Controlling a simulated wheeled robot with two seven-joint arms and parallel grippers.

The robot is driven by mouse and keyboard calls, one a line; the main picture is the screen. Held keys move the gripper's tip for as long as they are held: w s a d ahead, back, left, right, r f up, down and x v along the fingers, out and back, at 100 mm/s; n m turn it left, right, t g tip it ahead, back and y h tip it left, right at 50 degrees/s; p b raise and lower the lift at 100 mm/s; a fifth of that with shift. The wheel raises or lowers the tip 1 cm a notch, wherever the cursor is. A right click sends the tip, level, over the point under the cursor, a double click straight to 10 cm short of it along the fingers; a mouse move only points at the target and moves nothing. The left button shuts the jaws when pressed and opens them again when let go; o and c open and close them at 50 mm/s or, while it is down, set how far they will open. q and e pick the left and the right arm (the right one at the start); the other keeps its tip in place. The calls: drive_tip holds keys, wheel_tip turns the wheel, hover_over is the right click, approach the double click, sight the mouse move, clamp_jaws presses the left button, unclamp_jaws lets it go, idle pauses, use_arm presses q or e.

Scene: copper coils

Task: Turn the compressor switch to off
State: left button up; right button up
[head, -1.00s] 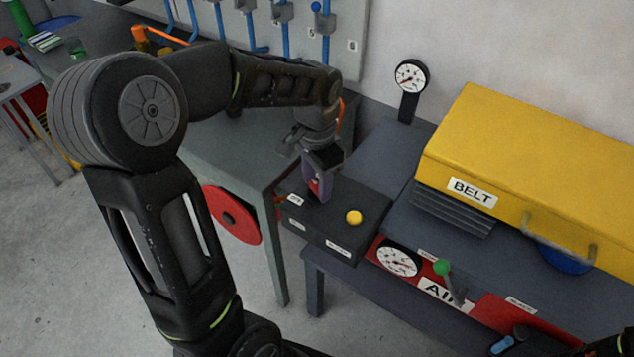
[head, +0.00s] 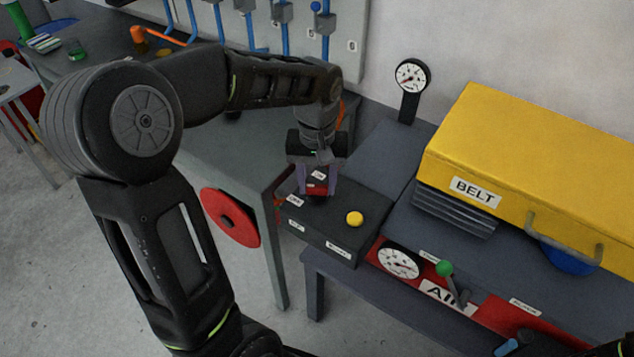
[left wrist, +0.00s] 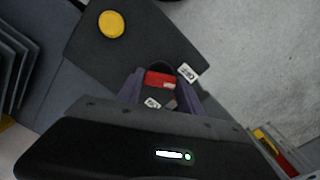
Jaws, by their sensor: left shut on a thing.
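The compressor switch (left wrist: 160,79) is a red knob on top of a dark box (head: 345,215). My left gripper (head: 318,190) points down over the box and is shut on the knob, with one purple finger on each side. The left wrist view also shows the fingers (left wrist: 160,92) around the red knob. A white label reading OFF (left wrist: 188,72) lies beside the knob. Another small white label (left wrist: 152,103) shows between the fingers, too small to read for sure. The knob's base is partly hidden by the fingers.
A yellow button (head: 355,218) sits on the same box, close to the gripper. To the right are a yellow BELT case (head: 530,165), a green-knobbed lever (head: 444,268) and a gauge (head: 399,262). A standing gauge (head: 411,76) rises behind. A red disc (head: 231,217) hangs at the grey table's side.

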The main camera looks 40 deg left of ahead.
sight(317, 186)
use_arm(q)
drive_tip(key=shift+n, duration=1)
drive_tip(key=o, duration=1.4)
drive_tip(key=shift+r, duration=0.15)
wheel_tip(317, 186, up, 8)
drive_tip(key=shift+f, duration=0.2)
